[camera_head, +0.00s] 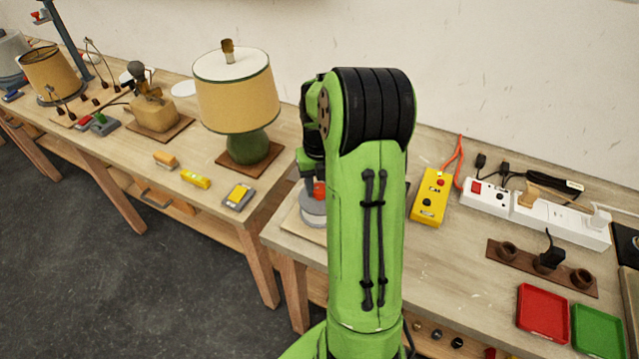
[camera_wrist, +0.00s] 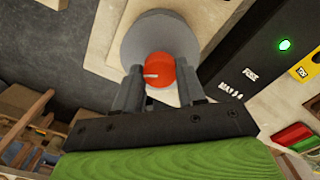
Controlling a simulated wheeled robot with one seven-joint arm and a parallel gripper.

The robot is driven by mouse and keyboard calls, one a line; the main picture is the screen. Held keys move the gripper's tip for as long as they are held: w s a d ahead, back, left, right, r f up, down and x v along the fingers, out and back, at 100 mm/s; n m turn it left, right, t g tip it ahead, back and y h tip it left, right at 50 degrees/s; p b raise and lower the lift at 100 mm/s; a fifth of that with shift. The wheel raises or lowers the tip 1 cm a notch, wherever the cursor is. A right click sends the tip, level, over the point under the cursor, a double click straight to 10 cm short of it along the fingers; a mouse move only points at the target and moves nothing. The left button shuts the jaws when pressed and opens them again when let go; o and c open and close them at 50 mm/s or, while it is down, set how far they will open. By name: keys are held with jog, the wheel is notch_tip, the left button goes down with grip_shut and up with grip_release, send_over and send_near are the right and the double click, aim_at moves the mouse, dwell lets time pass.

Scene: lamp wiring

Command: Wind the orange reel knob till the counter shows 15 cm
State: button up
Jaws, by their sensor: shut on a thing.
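The orange reel knob (camera_wrist: 160,72) sits on top of the round grey reel (camera_wrist: 150,33) in the wrist view. It has a pale mark on it. My gripper (camera_wrist: 163,88) is shut on the knob, with one grey finger on each side. In the head view the grey reel (camera_head: 313,212) shows only in part behind my green arm, with a bit of the orange knob (camera_head: 318,190) above it. I cannot make out a counter reading in either view.
Right of my arm are a yellow box (camera_head: 430,198), a white power strip (camera_head: 560,222), a brown socket block (camera_head: 543,266), a red tray (camera_head: 542,313) and a green tray (camera_head: 597,331). A lamp (camera_head: 237,95) stands on the left bench.

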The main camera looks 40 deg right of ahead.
aim_at(319, 188)
jog(key=shift+r, duration=0.1)
dwell(0.3)
jog(key=o, duration=1.1)
jog(key=shift+c, duration=0.2)
notch_tip(319, 188, up, 16)
jog(key=p, duration=0.3)
